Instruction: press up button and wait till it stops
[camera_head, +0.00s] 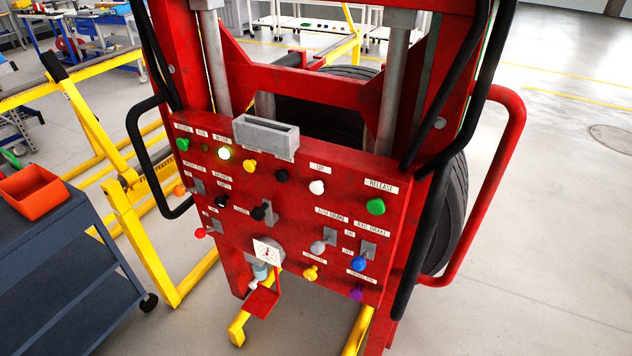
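A red control panel (290,208) on a red machine frame fills the middle of the view. A white button (316,187) sits right of the panel's centre, under a small label (319,167) that seems to read "UP", though the print is hard to make out. A black button (281,175) and a yellow button (249,166) are to its left. A green button (375,206) under the "RELEASE" label is to its right. Neither of my grippers shows, and nothing touches the white button.
Several other knobs and switches, including a blue knob (358,263), crowd the panel. Large black tyres (457,205) stand behind it. A grey cart (60,265) with an orange bin (34,192) is at the left, beside yellow frames (140,235). Floor at right is clear.

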